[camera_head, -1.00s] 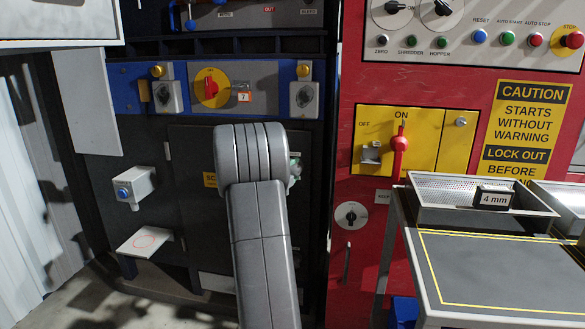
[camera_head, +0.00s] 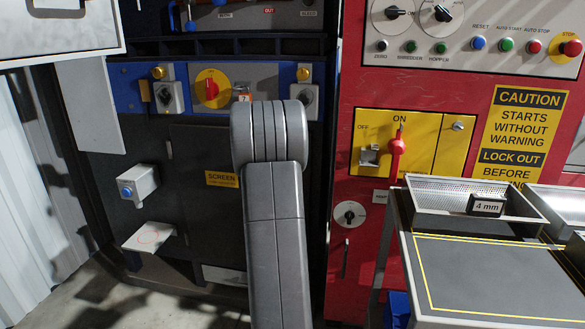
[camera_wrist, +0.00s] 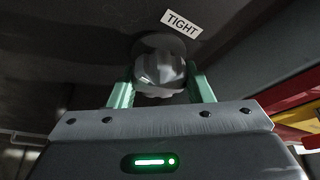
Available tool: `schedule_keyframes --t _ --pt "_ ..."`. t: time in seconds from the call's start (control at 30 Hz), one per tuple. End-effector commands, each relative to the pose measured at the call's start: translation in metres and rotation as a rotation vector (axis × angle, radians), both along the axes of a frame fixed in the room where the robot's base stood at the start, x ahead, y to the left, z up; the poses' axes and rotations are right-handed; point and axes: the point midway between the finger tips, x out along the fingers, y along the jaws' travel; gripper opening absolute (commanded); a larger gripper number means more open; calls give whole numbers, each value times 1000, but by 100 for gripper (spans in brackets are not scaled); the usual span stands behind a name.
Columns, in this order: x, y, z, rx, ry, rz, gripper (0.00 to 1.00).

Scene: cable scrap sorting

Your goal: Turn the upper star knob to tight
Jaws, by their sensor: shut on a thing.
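The star knob (camera_wrist: 159,68) is grey and lobed and sits on a dark panel in the wrist view. A white label reading TIGHT (camera_wrist: 181,24) is beside it at the upper right. My gripper (camera_wrist: 160,86) has its two green fingers on either side of the knob and is shut on it. In the head view my grey arm hides the knob and the gripper, so I cannot tell there which knob it is. How far the knob is turned cannot be told.
A SCREEN label (camera_head: 222,179) is on the dark door left of my arm. A red switch handle (camera_head: 397,146) on a yellow plate is to the right. A bench (camera_head: 500,275) with a 4 mm tray (camera_head: 435,220) stands at the lower right.

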Motion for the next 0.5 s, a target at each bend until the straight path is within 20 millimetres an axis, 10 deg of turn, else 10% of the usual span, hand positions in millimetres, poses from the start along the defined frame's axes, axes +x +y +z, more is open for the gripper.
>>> schedule_keyframes --t 0.5 --pt "0 -1 0 482 -95 -2 23"
